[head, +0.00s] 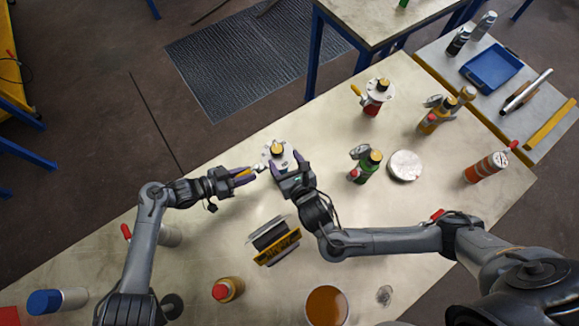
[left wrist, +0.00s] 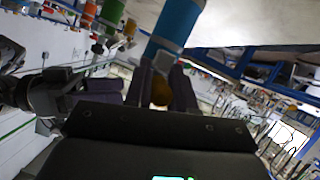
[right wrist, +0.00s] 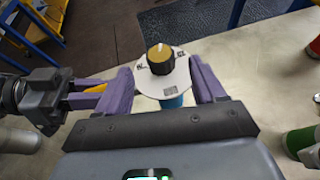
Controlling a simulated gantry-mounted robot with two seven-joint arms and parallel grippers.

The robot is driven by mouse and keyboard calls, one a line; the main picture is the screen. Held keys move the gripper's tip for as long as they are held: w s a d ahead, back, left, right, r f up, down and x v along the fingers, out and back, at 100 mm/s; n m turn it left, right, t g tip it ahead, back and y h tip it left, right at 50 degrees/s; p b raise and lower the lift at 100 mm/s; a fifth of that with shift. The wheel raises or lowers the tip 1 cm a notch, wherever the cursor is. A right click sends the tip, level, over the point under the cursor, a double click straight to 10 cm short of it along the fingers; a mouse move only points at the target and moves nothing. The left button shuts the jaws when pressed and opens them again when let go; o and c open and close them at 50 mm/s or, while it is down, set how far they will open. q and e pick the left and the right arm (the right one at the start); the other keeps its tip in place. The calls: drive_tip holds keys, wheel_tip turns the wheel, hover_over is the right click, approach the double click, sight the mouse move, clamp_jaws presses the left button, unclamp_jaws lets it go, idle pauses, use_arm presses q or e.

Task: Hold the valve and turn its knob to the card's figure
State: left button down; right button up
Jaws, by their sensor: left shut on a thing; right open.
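The valve has a blue body (left wrist: 178,22), a white marked dial plate (right wrist: 180,75) and a black knob with a gold top (right wrist: 160,58). In the head view its knob (head: 277,148) shows near the table's far edge. My left gripper (head: 243,177) is shut on the valve's yellow side handle (left wrist: 160,90). My right gripper (right wrist: 162,80) is open, its purple fingers on either side of the dial plate; in the head view it is just below the knob. A black-and-yellow stand (head: 278,245), possibly the card's, is in front; its figure is unreadable.
Other flanged vessels stand to the right: red (head: 372,105), orange (head: 433,118) and green (head: 366,168), with a pale disc (head: 405,165) nearby. A bottle (head: 228,289) and a brown round container (head: 327,306) stand at the front. The table's middle is mostly clear.

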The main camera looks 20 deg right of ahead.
use_arm(q)
drive_tip(key=shift+s+f, duration=0.1)
use_arm(e)
drive_tip(key=shift+v, duration=1.5)
idle(0.3)
use_arm(q)
drive_tip(key=c, duration=0.9)
unclamp_jaws()
drive_tip(key=shift+o, duration=0.2)
